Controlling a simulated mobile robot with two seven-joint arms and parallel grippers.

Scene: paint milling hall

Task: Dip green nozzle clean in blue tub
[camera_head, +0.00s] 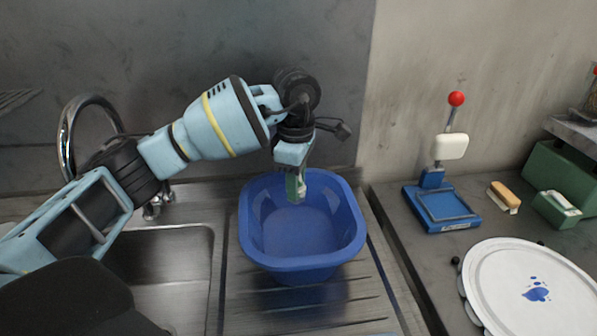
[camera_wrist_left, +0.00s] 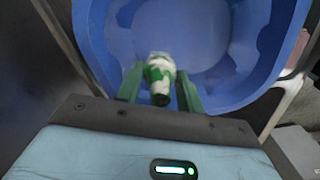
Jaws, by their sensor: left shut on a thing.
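The blue tub (camera_head: 303,256) stands on the ribbed drainboard beside the sink. My left gripper (camera_head: 296,190) points down over the far part of the tub. In the left wrist view the left gripper (camera_wrist_left: 160,92) is shut on the green nozzle (camera_wrist_left: 160,82), which has whitish patches on it. The nozzle sits between the green fingers, with the inside of the blue tub (camera_wrist_left: 205,40) behind it. I cannot tell whether the nozzle touches the tub floor or any liquid. In the head view the nozzle is mostly hidden by the gripper. My right gripper is not in view.
A metal sink (camera_head: 178,262) with a curved tap (camera_head: 66,135) is left of the tub. On the counter to the right are a blue stand press with a red knob (camera_head: 456,99), a brush (camera_head: 504,196), a green block (camera_head: 556,209) and a white round lid (camera_head: 530,290) with blue splashes.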

